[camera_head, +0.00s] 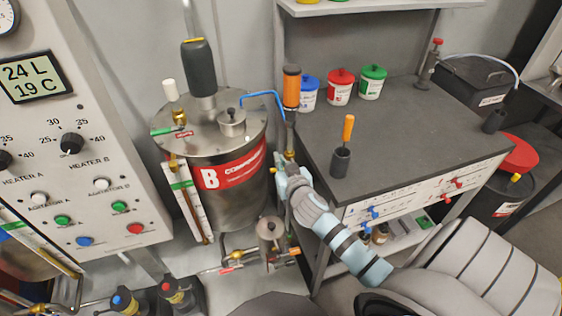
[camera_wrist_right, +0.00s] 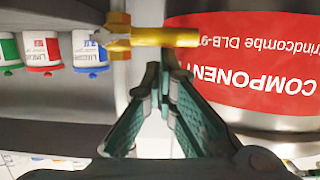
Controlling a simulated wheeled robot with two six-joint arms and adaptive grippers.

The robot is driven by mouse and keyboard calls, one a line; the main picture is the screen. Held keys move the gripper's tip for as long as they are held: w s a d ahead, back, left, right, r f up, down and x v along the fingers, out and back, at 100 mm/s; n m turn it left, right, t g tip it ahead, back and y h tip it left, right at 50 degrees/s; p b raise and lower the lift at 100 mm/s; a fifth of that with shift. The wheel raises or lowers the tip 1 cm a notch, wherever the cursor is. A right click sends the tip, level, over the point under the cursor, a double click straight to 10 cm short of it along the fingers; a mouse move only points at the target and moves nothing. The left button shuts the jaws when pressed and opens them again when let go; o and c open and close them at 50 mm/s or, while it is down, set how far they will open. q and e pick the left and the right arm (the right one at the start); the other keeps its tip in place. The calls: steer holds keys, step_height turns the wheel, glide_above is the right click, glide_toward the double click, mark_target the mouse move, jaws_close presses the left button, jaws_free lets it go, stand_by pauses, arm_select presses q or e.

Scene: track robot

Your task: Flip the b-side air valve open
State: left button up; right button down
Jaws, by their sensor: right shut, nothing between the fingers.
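The B component tank (camera_head: 232,195) is a steel drum with a red label and a lid, left of the workbench. A brass valve (camera_wrist_right: 117,38) with a long yellow handle (camera_wrist_right: 172,37) is beside the tank in the right wrist view. In the head view the brass fitting (camera_head: 289,155) is small, below an orange-topped cylinder (camera_head: 291,88), and partly hidden by my gripper. My right gripper (camera_wrist_right: 160,68) is shut and empty, its fingertips just below the handle in the wrist picture; I cannot tell whether they touch it. It also shows in the head view (camera_head: 284,171). My left gripper is out of view.
The grey workbench (camera_head: 413,146) stands to the right, with an orange-handled tool in a holder (camera_head: 342,150) and blue, red and green-lidded pots (camera_head: 341,88). A blue hose (camera_head: 264,94) loops above the tank. The control panel (camera_head: 78,150) is at left.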

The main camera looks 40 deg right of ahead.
steer(key=shift+a+f+n+b, duration=0.25)
steer(key=shift+f+n+b, duration=0.1)
steer(key=shift+n, duration=0.25)
steer(key=shift+w+a+f+n+h+b, duration=0.2)
steer(key=shift+f+n+h+b, duration=0.3)
steer(key=shift+f+n+b, duration=0.25)
steer(key=f+n+h+b, duration=0.1)
steer(key=n+b, duration=0.2)
steer(key=f+n+h+b, duration=0.1)
steer(key=f+n+b, duration=0.1)
steer(key=n+b, duration=0.1)
steer(key=d+f+n+h+b, duration=0.1)
steer(key=f+n+b, duration=0.1)
steer(key=n+b, duration=0.1)
steer(key=shift+s+f+n+h, duration=0.1)
steer(key=shift+s+n+h, duration=0.2)
steer(key=shift+n, duration=0.35)
steer(key=v, duration=1.2)
steer(key=shift+d+f, duration=0.1)
steer(key=shift+f, duration=0.05)
